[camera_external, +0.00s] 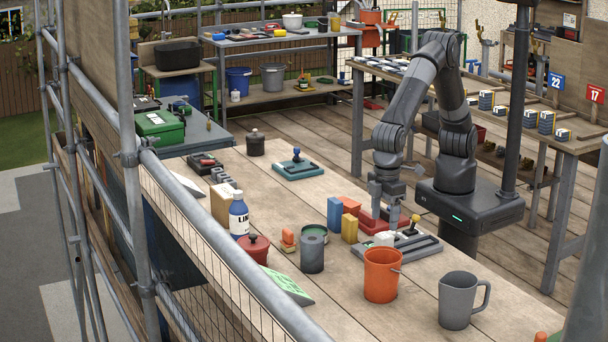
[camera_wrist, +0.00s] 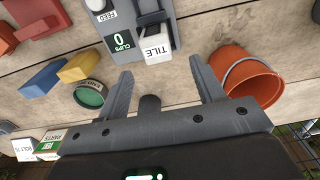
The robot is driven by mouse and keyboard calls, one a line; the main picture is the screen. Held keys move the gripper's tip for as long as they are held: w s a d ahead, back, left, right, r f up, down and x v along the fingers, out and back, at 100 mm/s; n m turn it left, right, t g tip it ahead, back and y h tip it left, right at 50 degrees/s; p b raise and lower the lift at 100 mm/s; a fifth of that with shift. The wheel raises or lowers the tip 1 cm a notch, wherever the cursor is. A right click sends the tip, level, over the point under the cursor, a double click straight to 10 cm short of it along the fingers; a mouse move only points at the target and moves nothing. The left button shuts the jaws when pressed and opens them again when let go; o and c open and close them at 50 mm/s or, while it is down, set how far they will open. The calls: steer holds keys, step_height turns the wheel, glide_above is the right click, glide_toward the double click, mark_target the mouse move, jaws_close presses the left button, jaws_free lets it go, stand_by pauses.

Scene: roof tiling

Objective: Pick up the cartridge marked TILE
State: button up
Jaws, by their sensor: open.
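The cartridge marked TILE (camera_wrist: 157,47) is a small white block with dark lettering, in the wrist view. It sits at the near end of a grey device (camera_wrist: 148,12) with a display reading CLIPS 0. In the external view my gripper (camera_external: 388,212) is above the device's left end.
An orange bucket (camera_external: 382,276) stands close to the device; a grey mug (camera_external: 462,302) is right of it.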

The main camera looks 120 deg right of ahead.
mark_target(385, 235)
step_height(385, 235, down, 3)
steer(key=shift+f, duration=0.1)
steer(key=shift+s+d+f, duration=0.1)
steer(key=shift+s+f, duration=0.1)
steer(key=shift+f, duration=1.1)
steer(key=shift+s+d+f, duration=0.1)
steer(key=shift+s+f, duration=0.05)
steer(key=shift+f, duration=1.15)
steer(key=shift+c, duration=0.5)
steer(key=c, duration=1)
steer(key=shift+r, duration=0.15)
